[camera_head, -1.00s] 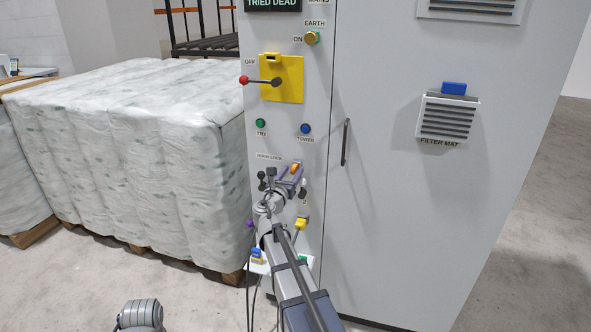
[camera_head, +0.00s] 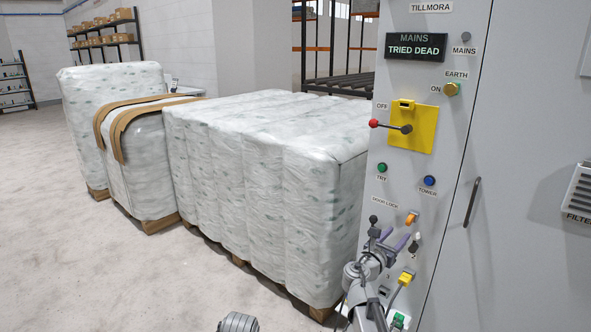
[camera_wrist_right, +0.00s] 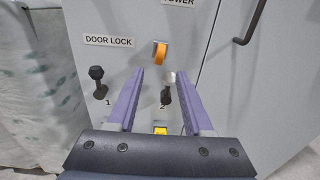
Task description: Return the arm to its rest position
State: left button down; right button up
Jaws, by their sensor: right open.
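My right gripper (camera_head: 394,242) is in front of the lower part of the grey cabinet (camera_head: 508,240), by the door lock controls. The orange door lock switch (camera_wrist_right: 160,54) shows above the fingertips. Black key 1 (camera_wrist_right: 97,80) is left of the left finger, and black key 2 (camera_wrist_right: 166,96) shows close to the right finger; I cannot tell whether they touch. My left gripper is not in view.
The yellow isolator plate (camera_head: 426,118) with its red-knobbed handle (camera_head: 374,123) is above the gripper. Green (camera_head: 382,167) and blue (camera_head: 429,180) buttons sit between. Wrapped pallets (camera_head: 260,165) stand left of the cabinet. The floor (camera_head: 95,265) at the left is clear.

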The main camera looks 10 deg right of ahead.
jog(key=s+a+m+g+y+p, duration=0.4)
jog(key=s+a+m+p, duration=0.2)
jog(key=a, duration=0.5)
jog(key=s+a+m+g+y+p, duration=0.3)
jog(key=s+a+m+p, duration=0.4)
jog(key=s+a, duration=0.3)
jog(key=s+a+f+m+g+y+p, duration=0.1)
jog(key=s+a+m+g+y+p, duration=0.3)
jog(key=s+a+m, duration=0.5)
jog(key=a+y+p, duration=0.1)
jog(key=a+p, duration=0.1)
jog(key=a, duration=0.2)
jog(key=shift+g+p, duration=0.3)
jog(key=shift+p, duration=0.05)
jog(key=shift+w+f, duration=0.1)
